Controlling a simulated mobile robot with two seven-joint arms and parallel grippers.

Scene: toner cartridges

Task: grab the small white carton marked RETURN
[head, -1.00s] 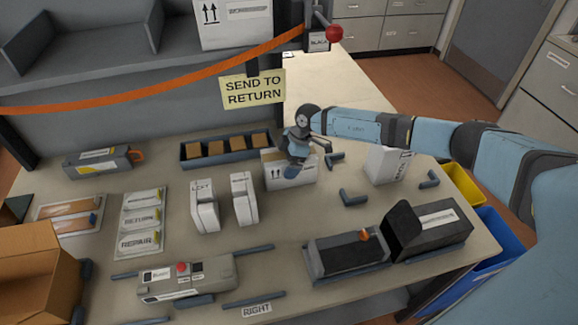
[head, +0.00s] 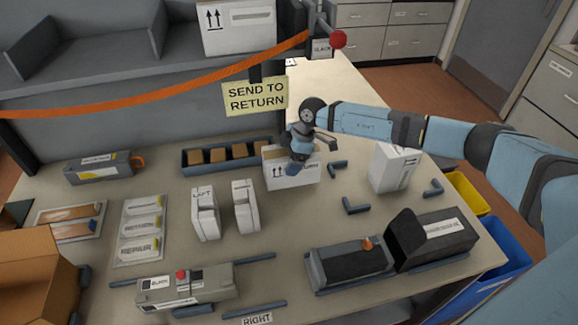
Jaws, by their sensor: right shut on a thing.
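A small white carton (head: 279,179) with two upward arrows stands upright near the table's back edge, below the yellow SEND TO RETURN sign (head: 256,95). Print on its front right is partly covered and I cannot read it. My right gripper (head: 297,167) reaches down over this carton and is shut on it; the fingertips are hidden. I cannot tell whether the carton is off the table. A second white carton (head: 392,169) stands to the right, apart from the gripper, with sideways print too small to read. My left gripper is not in view.
A dark tray (head: 189,166) with brown blocks lies left of the held carton. Two white cartridges (head: 205,214) stand in front. Low blue-grey corner pieces (head: 355,206) lie to the right. A black open device (head: 350,265) stands at front right. An orange strap (head: 150,93) crosses behind.

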